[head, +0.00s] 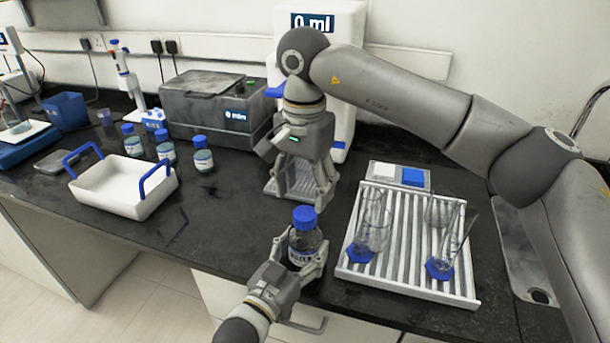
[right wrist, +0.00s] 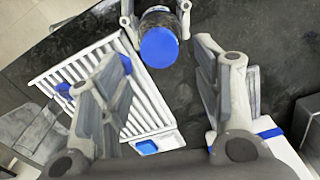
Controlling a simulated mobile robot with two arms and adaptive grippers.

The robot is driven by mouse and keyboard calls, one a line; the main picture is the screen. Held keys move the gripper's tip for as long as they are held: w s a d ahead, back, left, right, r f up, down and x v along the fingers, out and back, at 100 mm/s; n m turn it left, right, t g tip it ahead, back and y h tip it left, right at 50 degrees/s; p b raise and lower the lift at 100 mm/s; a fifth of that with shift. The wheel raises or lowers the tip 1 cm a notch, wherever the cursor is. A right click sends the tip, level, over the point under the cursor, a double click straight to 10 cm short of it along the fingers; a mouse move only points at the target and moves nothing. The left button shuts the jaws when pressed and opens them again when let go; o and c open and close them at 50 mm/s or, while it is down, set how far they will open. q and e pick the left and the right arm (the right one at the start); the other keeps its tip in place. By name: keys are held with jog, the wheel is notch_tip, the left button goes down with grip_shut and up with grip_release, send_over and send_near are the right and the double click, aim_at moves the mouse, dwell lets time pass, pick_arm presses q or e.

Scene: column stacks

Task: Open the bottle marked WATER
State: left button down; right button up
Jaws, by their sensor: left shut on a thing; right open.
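A clear bottle with a blue cap (head: 305,231) and a label too small to read is held upright near the front of the bench. My left gripper (head: 308,262) is shut around its body from the front. The bottle's round blue cap also shows from above in the right wrist view (right wrist: 159,47), with parts of my left gripper (right wrist: 157,10) on both sides. My right gripper (head: 305,195) is open and empty, fingers pointing down, behind and above the bottle. In the right wrist view its fingers (right wrist: 165,80) stand apart, with the cap beyond them.
A white ribbed rack (head: 400,285) with several glass vessels stands right of the bottle. A white tray with blue handles (head: 115,203) and several blue-capped bottles (head: 202,155) stand to the left. A grey machine (head: 215,105) and a white dispenser reading 0 ml (head: 345,25) are behind.

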aim_at(305, 213)
jog(key=m, duration=0.6)
jog(key=shift+r+m, duration=0.25)
jog(key=shift+m, duration=0.05)
jog(key=m, duration=0.6)
jog(key=shift+r, duration=0.3)
jog(key=m, duration=0.6)
jog(key=shift+r+m, duration=0.25)
jog(key=shift+m, duration=0.05)
jog(key=m, duration=0.5)
jog(key=shift+r, duration=0.2)
jog(key=shift+f, duration=4)
